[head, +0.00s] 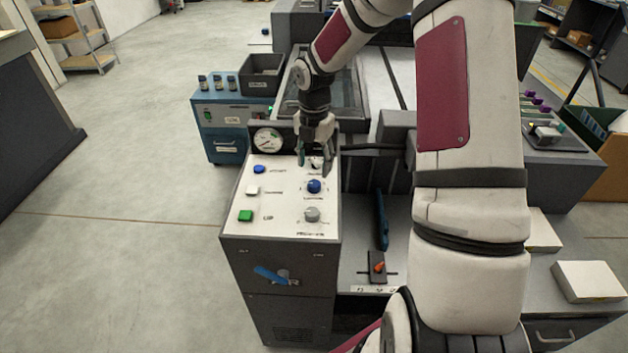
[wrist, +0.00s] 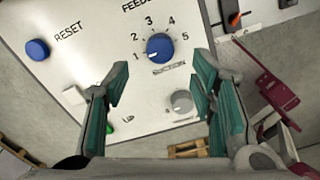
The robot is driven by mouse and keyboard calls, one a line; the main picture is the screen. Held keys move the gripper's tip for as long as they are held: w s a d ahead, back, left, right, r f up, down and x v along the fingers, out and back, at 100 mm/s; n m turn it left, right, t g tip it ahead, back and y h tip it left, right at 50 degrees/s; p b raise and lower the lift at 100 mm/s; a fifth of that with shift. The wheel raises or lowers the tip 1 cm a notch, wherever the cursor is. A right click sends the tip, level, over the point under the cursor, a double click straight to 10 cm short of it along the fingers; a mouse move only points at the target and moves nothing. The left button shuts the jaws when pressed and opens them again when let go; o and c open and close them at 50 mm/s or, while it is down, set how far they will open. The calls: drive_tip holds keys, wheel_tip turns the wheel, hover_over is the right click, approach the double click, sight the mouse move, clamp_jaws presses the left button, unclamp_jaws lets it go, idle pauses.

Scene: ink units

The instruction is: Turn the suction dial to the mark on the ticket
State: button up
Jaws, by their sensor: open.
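The suction dial (wrist: 160,47) is a blue knob on a white panel, ringed by the numbers 1 to 5, with its label below it in the wrist view. Its white pointer line appears to point near 1. In the head view the blue dial (head: 314,186) sits on the panel's right side. My gripper (head: 314,162) is open and empty above the panel, over the dial area. In the wrist view its fingers (wrist: 160,80) stand apart, with the dial showing between and beyond them, untouched. I cannot make out a ticket with a readable mark.
A grey knob (wrist: 182,101) sits close below the dial. A blue RESET button (wrist: 37,49), a white button (head: 252,190) and a green button (head: 246,215) are on the panel's left. A round gauge (head: 268,140) stands at its back. An orange-tipped lever (head: 379,267) is at right.

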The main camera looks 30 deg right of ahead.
sight(314, 183)
wheel_tip(314, 183, down, 7)
idle(0.3)
drive_tip(key=shift+c, duration=0.6)
drive_tip(key=c, duration=1.1)
